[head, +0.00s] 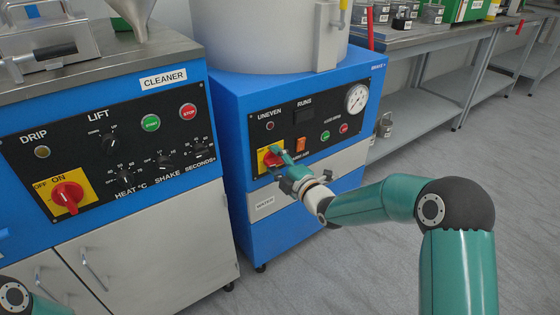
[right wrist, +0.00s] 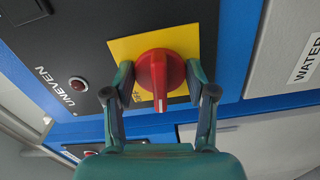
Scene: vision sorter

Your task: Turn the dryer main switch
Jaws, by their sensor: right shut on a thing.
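The dryer main switch (right wrist: 158,77) is a red rotary knob on a yellow plate (right wrist: 125,48) in the right wrist view. In the head view the yellow plate (head: 262,161) is partly hidden behind my gripper. My right gripper (right wrist: 160,82) has one finger on each side of the red knob and is shut on it. In the head view the right gripper (head: 276,158) reaches the blue machine's black panel (head: 310,115). A part of my left arm shows at the bottom left corner of the head view; its gripper is out of view.
The cleaner (head: 110,130) stands to the left, with its own red switch (head: 68,196) on a yellow plate. Near the dryer switch are an UNEVEN lamp (right wrist: 78,84), buttons and a pressure gauge (head: 356,98). Grey benches (head: 440,40) stand behind at the right. The floor at right is clear.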

